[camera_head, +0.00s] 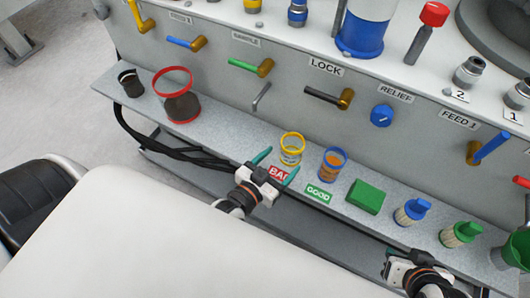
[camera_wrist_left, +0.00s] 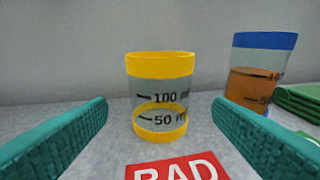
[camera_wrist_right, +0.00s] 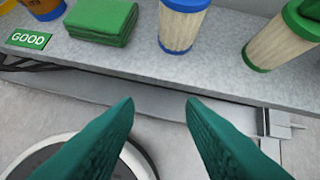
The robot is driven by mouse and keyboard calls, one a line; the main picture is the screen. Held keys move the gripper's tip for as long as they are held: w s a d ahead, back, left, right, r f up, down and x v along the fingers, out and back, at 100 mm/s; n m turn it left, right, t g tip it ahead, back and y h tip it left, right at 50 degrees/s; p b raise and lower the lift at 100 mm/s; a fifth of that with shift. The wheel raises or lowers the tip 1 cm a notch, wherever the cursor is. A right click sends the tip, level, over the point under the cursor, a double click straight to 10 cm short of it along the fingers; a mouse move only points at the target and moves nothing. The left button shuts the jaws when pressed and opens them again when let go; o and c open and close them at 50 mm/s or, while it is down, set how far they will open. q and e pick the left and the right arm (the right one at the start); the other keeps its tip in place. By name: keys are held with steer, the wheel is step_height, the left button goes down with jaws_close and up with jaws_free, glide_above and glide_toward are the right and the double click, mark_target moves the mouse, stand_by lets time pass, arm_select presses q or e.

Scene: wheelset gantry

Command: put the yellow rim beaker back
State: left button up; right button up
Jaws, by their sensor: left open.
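The yellow rim beaker (camera_head: 291,149) stands upright on the grey shelf, behind the red BAD label (camera_head: 281,174). In the left wrist view the beaker (camera_wrist_left: 160,98) looks clear and empty, with 50 and 100 ml marks. My left gripper (camera_head: 275,168) is open, its teal fingers (camera_wrist_left: 165,135) spread to either side in front of the beaker, not touching it. My right gripper (camera_wrist_right: 160,110) has its fingers apart with nothing between them, in front of the shelf edge at the lower right.
A blue-rimmed beaker with orange liquid (camera_head: 333,163) stands right of the yellow one, behind the GOOD label (camera_head: 319,193). Further right are a green pad stack (camera_head: 366,197), a blue filter (camera_head: 411,212) and a green filter (camera_head: 460,234). A red-rimmed beaker (camera_head: 180,97) stands at the left. Valve handles stick out above the shelf.

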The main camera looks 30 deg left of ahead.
arm_select(q)
steer(key=s+a+r+g+y, duration=0.1)
steer(key=s+a+g+y, duration=0.2)
steer(key=s+g, duration=0.9)
steer(key=s+a+p, duration=0.1)
steer(key=s+a, duration=0.1)
steer(key=a, duration=0.1)
steer(key=shift+s+r, duration=0.15)
steer(key=shift+s, duration=0.1)
arm_select(e)
steer(key=s+g, duration=0.1)
steer(key=s+d+g, duration=0.1)
steer(key=s, duration=0.1)
steer(key=s+f+g, duration=0.1)
steer(key=s, duration=0.1)
steer(key=shift+d+h, duration=0.25)
steer(key=shift+h, duration=0.15)
arm_select(q)
steer(key=shift+c, duration=0.5)
